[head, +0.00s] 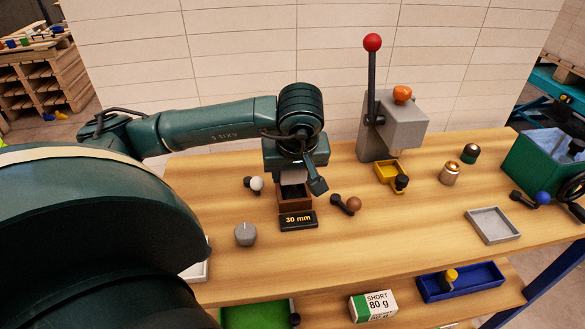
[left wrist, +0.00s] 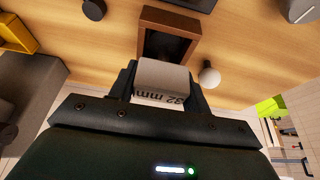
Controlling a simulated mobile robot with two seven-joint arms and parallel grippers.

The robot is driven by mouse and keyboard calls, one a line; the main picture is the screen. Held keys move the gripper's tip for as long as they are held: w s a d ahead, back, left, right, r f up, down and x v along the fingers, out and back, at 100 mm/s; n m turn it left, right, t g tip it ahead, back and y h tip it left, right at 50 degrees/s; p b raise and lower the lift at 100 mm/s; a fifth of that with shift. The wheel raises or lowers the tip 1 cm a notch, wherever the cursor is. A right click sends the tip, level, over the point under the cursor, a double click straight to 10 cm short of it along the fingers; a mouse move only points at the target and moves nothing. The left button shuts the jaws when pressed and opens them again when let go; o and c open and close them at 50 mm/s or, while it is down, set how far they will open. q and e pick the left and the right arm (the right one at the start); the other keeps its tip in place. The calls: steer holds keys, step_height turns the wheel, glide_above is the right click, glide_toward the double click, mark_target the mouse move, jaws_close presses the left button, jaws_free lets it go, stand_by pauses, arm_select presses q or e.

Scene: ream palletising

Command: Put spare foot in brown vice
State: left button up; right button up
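A brown open-topped holder (head: 294,205), which I take for the brown vice, stands on the bench behind a black plate marked "30 mm" (head: 299,220). It also shows in the left wrist view (left wrist: 170,17). My left gripper (head: 293,176) is just above it, pointing down. Its fingers are on both sides of a pale grey block (left wrist: 162,78) with a marking that seems to read "32 mm"; I take this for the spare foot. The block is over or at the holder's opening; I cannot tell whether they touch. My right gripper is not in view.
A white-balled black handle (head: 256,184) lies left of the holder, a brown-balled one (head: 353,204) right. A grey knob (head: 245,235) stands in front. A lever press (head: 400,125), yellow tray (head: 387,170) and grey tray (head: 493,226) are to the right. The front middle bench is clear.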

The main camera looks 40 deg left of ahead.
arm_select(q)
steer(key=o, duration=0.4)
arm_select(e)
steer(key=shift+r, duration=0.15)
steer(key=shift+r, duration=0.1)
arm_select(q)
steer(key=shift+r+p, duration=0.3)
steer(key=shift+p, duration=0.05)
steer(key=p+v, duration=0.3)
steer(key=v, duration=0.8)
steer(key=shift+s+d+r, duration=0.1)
steer(key=shift+s+r, duration=0.05)
steer(key=shift+r, duration=0.25)
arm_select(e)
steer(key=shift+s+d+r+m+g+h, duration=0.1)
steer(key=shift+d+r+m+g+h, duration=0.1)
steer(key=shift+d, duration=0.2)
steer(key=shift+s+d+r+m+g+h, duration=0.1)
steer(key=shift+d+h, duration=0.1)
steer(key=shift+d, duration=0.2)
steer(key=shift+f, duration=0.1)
arm_select(q)
steer(key=shift+f, duration=0.1)
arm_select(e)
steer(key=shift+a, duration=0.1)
